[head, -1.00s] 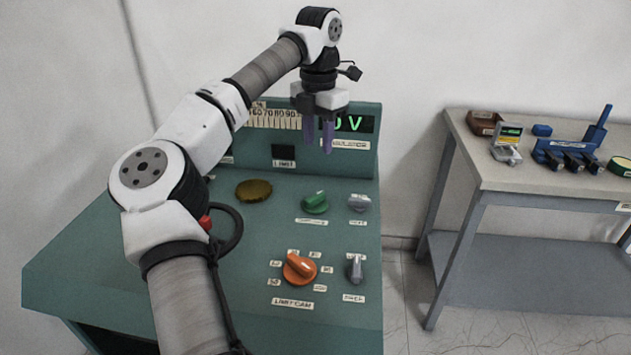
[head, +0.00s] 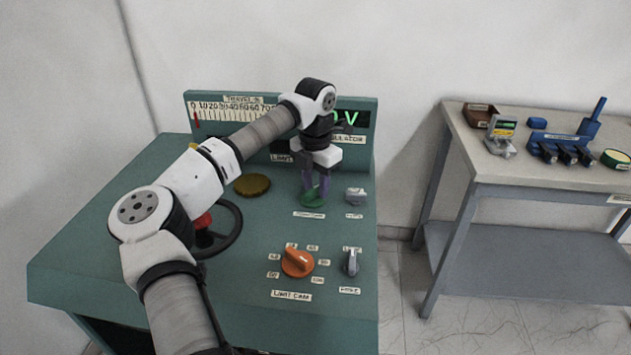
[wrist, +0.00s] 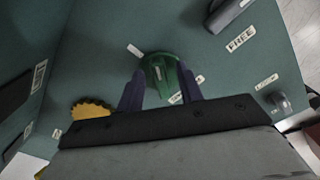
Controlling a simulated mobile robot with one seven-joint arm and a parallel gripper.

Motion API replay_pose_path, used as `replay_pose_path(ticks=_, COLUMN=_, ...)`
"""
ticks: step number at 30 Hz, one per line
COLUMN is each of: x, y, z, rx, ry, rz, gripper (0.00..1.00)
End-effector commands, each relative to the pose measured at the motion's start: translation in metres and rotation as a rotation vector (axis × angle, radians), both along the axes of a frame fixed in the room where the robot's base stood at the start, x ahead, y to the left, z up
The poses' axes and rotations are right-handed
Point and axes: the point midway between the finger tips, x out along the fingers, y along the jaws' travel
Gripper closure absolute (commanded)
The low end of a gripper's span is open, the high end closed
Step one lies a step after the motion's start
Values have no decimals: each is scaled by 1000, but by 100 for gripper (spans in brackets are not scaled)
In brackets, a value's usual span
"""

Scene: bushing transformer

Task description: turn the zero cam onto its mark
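A green round knob (head: 313,199) with a raised grip ridge sits on the sloped teal panel; I take it to be the zero cam, but its label is too small to read. In the wrist view the green knob (wrist: 160,72) lies between and just beyond my two purple fingers. My gripper (head: 317,190) points down over it, fingers apart, one on each side. I cannot tell whether the fingertips touch it. My gripper also shows in the wrist view (wrist: 160,86). A pale mark (wrist: 134,50) lies beside the knob.
An orange knob (head: 297,262) labelled limit cam and a grey knob (head: 351,262) sit nearer. Another grey knob (head: 355,196) is close on the right. A yellow toothed disc (head: 252,185) and a black handwheel (head: 231,240) lie left. A bench (head: 480,170) stands right.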

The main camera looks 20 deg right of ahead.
Motion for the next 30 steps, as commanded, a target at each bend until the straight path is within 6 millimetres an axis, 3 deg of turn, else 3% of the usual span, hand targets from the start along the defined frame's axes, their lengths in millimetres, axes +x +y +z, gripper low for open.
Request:
replay_pose_path(ticks=3, x=0, y=0, z=0, rx=0, ry=0, rz=0, gripper=66)
replay_pose_path(ticks=11, x=0, y=0, z=1, rx=0, ry=0, rz=0, gripper=100)
replay_pose_path(ticks=20, x=0, y=0, z=0, rx=1, ry=-1, rz=22, gripper=100)
replay_pose_path(ticks=30, x=3, y=2, z=0, rx=1, ry=-3, rz=214, gripper=100)
